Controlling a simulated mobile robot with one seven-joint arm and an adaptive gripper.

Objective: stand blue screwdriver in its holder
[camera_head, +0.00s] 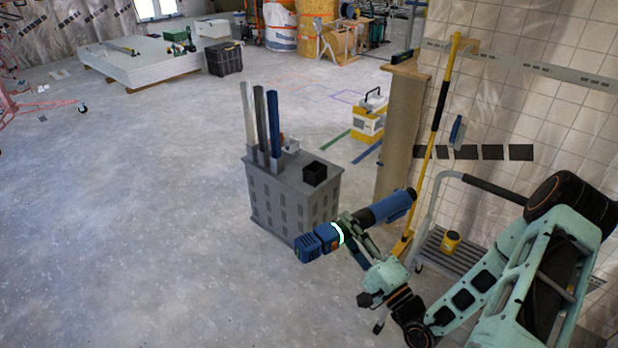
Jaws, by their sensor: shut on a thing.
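The blue screwdriver (384,211) is a thick blue tool lying slantwise in the air at lower centre right. Its blunt blue end points lower left, and its long barrel points upper right. My gripper (354,227) is shut around its middle, coming from below right. The exact finger contact is small and partly hidden. The inside of the box is dark.
Three tall bars, white (249,120), grey (260,125) and blue (273,126), stand on the cabinet's left part. A yellow level or pole (428,150) leans by the tiled wall. A trolley (455,250) stands behind my arm. The floor to the left is clear.

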